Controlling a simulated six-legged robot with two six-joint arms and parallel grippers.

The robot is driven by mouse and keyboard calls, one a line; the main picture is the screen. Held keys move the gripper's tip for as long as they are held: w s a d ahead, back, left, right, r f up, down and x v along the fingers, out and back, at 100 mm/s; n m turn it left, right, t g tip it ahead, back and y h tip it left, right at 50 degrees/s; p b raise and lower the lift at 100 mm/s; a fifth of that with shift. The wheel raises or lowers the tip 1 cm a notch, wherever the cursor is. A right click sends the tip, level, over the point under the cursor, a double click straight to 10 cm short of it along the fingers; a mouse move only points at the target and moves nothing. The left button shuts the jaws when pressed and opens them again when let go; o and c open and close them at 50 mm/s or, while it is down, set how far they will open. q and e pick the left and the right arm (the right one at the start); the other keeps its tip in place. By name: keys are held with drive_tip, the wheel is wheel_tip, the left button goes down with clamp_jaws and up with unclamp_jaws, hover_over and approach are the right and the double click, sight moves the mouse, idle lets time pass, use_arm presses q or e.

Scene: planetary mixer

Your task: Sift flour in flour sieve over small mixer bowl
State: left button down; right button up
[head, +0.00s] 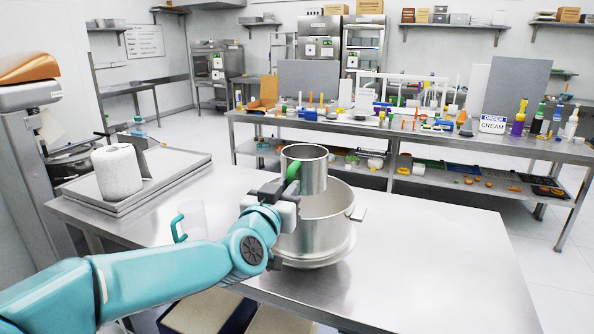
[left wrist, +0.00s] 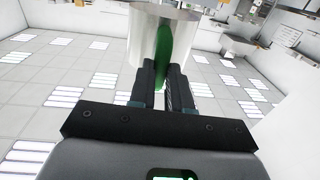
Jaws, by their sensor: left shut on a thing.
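My left gripper (head: 280,192) is shut on the green handle (head: 293,171) of the flour sieve (head: 308,165), a shiny metal cup. In the left wrist view the fingers (left wrist: 163,85) close around the green handle, with the sieve wall (left wrist: 140,35) beyond them. The sieve is upright, held above the small mixer bowl (head: 325,232), a metal bowl with side handles on the steel table. The sieve covers part of the bowl's opening. The inside of the sieve and any flour are hidden. My right gripper is not in view.
A clear jug with a teal handle (head: 190,222) stands left of the bowl. A paper roll (head: 117,172) stands on a metal tray (head: 165,182) at the left. The steel table (head: 430,260) is clear to the right. A crowded bench (head: 400,135) stands behind.

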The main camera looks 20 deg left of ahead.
use_arm(q)
drive_tip(key=shift+s+d, duration=0.15)
drive_tip(key=shift+s, duration=0.1)
drive_tip(key=s+d+p, duration=0.1)
drive_tip(key=s, duration=0.1)
drive_tip(key=s+d+r, duration=0.1)
drive_tip(key=s, duration=0.1)
drive_tip(key=shift+d+p, duration=0.2)
drive_tip(key=shift+p, duration=0.15)
idle(0.3)
idle(0.4)
